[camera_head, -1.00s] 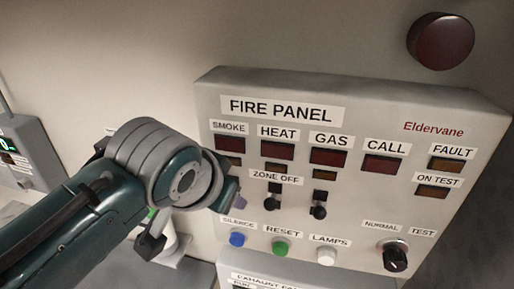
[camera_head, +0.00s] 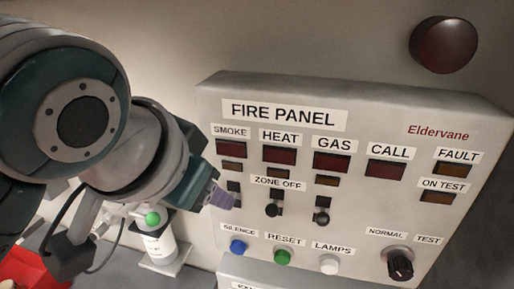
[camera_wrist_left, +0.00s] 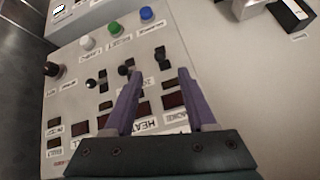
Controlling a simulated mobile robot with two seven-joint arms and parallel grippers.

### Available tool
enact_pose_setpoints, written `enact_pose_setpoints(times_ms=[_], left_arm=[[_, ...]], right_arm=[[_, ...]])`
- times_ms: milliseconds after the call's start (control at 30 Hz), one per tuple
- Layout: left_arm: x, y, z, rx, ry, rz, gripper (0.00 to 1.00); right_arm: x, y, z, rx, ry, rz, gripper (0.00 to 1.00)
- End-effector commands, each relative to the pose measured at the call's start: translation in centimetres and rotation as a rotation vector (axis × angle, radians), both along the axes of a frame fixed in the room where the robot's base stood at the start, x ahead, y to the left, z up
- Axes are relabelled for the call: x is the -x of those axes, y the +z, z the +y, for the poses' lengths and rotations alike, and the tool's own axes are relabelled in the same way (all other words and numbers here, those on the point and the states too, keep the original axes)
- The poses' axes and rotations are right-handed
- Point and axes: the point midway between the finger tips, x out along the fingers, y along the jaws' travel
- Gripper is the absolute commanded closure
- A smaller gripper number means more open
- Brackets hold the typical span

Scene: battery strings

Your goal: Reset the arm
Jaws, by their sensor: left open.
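My left arm comes in from the left in the head view. Its gripper (camera_head: 222,197) is beside the left edge of the fire panel (camera_head: 375,112), by the leftmost zone-off switch. In the left wrist view the two purple fingers (camera_wrist_left: 165,100) are apart with nothing between them. The panel fills the left and middle of that view, upside down. The zone-off switches (camera_head: 272,209) show in the head view below the HEAT and GAS lamps. I cannot tell whether a finger touches the leftmost switch. My right gripper is not in view.
Below the switches are a blue button (camera_head: 238,246), a green button (camera_head: 283,257), a white button (camera_head: 329,264) and a black rotary knob (camera_head: 400,264). A dark red dome (camera_head: 444,44) is on the wall above. A white bottle-like object (camera_head: 160,246) stands below my arm.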

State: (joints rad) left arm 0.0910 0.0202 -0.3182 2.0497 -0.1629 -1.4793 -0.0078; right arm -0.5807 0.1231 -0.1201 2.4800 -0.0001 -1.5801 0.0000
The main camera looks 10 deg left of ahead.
Motion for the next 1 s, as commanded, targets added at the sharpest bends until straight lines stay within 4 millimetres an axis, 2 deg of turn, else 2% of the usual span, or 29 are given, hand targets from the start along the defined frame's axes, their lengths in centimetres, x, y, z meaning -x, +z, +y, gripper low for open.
enact_pose_setpoints(times_ms=[167,267,500,633,767,1000], left_arm=[[0.3,-0.1,0.1,0.003,0.003,0.008,0.44],[2.6,-0.6,0.8,0.018,0.016,0.055,0.44],[13.6,-1.3,3.9,0.07,0.081,0.261,0.44],[18.0,-0.9,4.9,0.08,0.099,0.339,0.44],[19.8,-0.7,5.3,0.082,0.106,0.37,0.44],[19.9,-0.8,5.4,0.082,0.106,0.372,0.44]], right_arm=[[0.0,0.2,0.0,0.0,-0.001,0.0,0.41],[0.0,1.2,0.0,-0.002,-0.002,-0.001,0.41],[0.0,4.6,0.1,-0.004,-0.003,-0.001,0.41],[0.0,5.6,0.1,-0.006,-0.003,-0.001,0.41],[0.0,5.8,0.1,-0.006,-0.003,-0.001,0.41],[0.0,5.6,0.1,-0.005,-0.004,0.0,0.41]])
